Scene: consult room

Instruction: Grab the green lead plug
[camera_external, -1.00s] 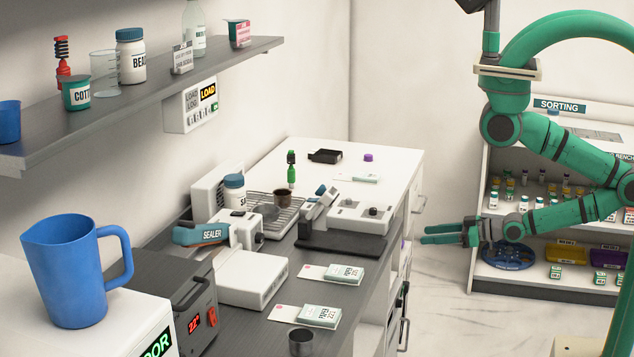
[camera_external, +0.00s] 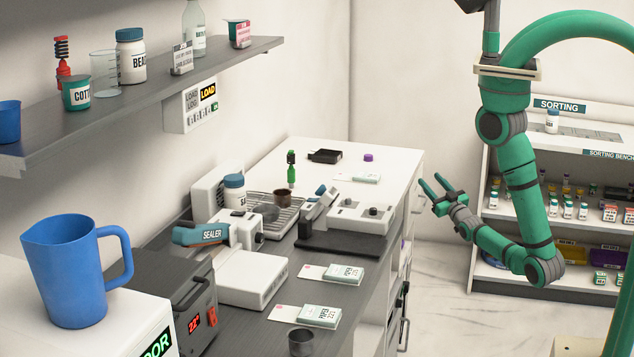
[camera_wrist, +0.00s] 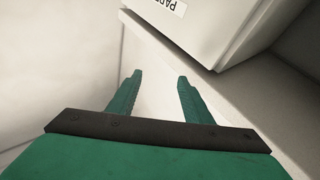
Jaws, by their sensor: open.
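The green lead plug (camera_external: 291,170) stands upright on the far part of the counter, at the back of the wire rack, with a dark top. My gripper (camera_external: 430,183) is open and empty, off the right side of the counter, well to the right of the plug and pointing up and left. In the wrist view my gripper (camera_wrist: 158,80) shows two green fingers apart with nothing between them. The plug does not show in the wrist view.
A black block (camera_external: 325,156) and a purple cap (camera_external: 368,157) lie on the white cabinet top (camera_external: 400,165). A white dial unit (camera_external: 362,212) stands between plug and gripper side. A white labelled box (camera_wrist: 205,30) is close in the wrist view.

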